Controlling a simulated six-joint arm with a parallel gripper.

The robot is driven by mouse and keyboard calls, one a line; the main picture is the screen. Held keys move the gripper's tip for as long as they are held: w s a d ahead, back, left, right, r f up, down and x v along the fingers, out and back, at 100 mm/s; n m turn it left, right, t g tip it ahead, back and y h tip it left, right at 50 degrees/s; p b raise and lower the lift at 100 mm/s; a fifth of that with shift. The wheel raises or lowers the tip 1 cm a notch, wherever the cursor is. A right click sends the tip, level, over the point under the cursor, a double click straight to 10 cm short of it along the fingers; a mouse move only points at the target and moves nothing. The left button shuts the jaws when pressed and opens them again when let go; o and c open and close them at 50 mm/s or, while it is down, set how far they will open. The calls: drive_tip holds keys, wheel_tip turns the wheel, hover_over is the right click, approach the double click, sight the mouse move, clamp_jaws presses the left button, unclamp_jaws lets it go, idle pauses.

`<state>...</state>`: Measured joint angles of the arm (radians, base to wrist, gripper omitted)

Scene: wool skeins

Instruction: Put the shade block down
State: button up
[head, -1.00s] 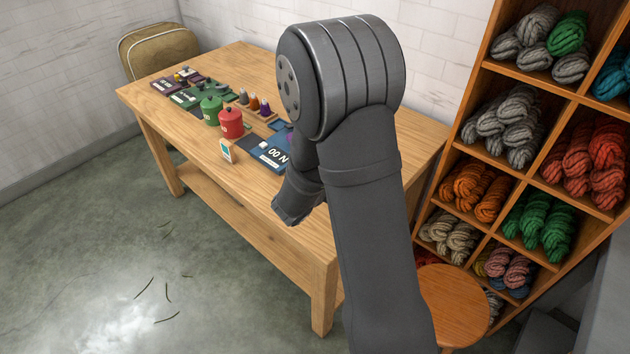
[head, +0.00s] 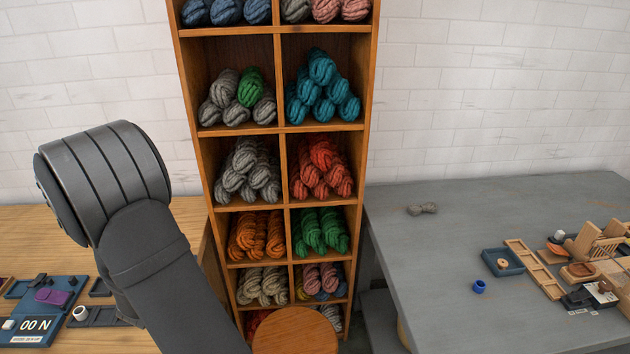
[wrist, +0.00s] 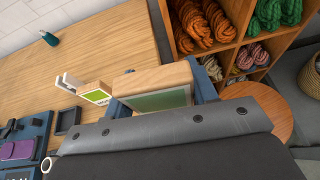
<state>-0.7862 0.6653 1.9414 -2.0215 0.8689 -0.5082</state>
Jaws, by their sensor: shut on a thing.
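In the wrist view, my gripper (wrist: 163,86) is shut on the shade block (wrist: 152,78), a pale wooden block with a dull green face. The blue fingers show at both sides of it. The block is over or near the wooden table (wrist: 105,35) close to its edge; I cannot tell whether it touches the tabletop. In the head view, my arm covers part of the left table and the gripper and block are hidden.
A small green-faced card stand (wrist: 95,93) is left of the block. A blue tray (head: 45,318) lies on the left table. The skein shelf (head: 283,130) stands in the middle, with a round stool (head: 295,332) before it. The grey table (head: 420,260) holds a grey skein (head: 422,209).

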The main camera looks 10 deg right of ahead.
drive_tip(key=w+d+m+g+h, duration=0.15)
drive_tip(key=w+d, duration=0.25)
drive_tip(key=d, duration=0.8)
drive_tip(key=w+d+m+h, duration=0.3)
drive_tip(key=w+d, duration=0.1)
drive_tip(key=d, duration=0.9)
drive_tip(key=w+d+m+g+h, duration=0.1)
drive_tip(key=w+d+m+h, duration=0.3)
drive_tip(key=d, duration=0.8)
drive_tip(key=s+d+m+g+h, duration=0.1)
drive_tip(key=s+d+g, duration=0.15)
drive_tip(key=d, duration=1.05)
drive_tip(key=s+d+m+g+h, duration=0.15)
drive_tip(key=s+d, duration=0.25)
drive_tip(key=d, duration=1)
drive_tip(key=s+d+m+g+h, duration=0.2)
drive_tip(key=s+d+m+g, duration=0.45)
drive_tip(key=s+d, duration=2.4)
hover_over(526, 307)
wheel_tip(526, 307, down, 7)
drive_tip(key=shift+r, duration=0.15)
drive_tip(key=shift+f, duration=1.95)
drive_tip(key=shift+f, duration=0.15)
